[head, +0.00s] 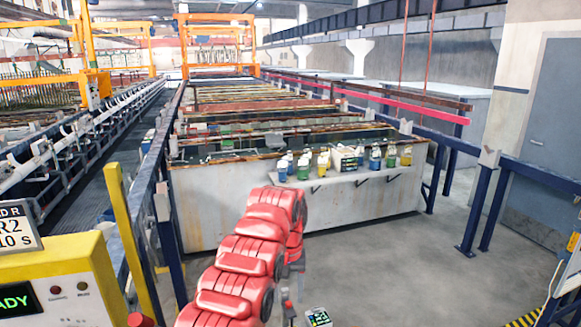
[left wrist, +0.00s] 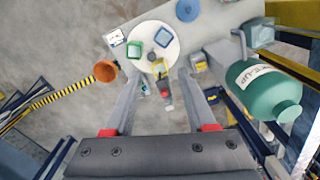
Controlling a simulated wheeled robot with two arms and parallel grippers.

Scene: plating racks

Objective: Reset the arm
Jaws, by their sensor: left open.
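My red left arm (head: 240,265) reaches in from the bottom of the head view, with its lower end close to the frame's bottom edge. Its gripper is partly hidden there. In the left wrist view my left gripper (left wrist: 160,84) is open, its two grey fingers spread apart with nothing held between them. Beyond the fingertips is a round white surface (left wrist: 170,62) bearing small green and dark square items. My right gripper is not in view.
A teal bottle (left wrist: 262,92) and an orange cone-shaped item (left wrist: 105,71) flank the gripper. A long tank (head: 220,205) with a shelf of small bottles (head: 375,157) stands ahead. A yellow control box (head: 70,265) is at left. Grey floor is open at right.

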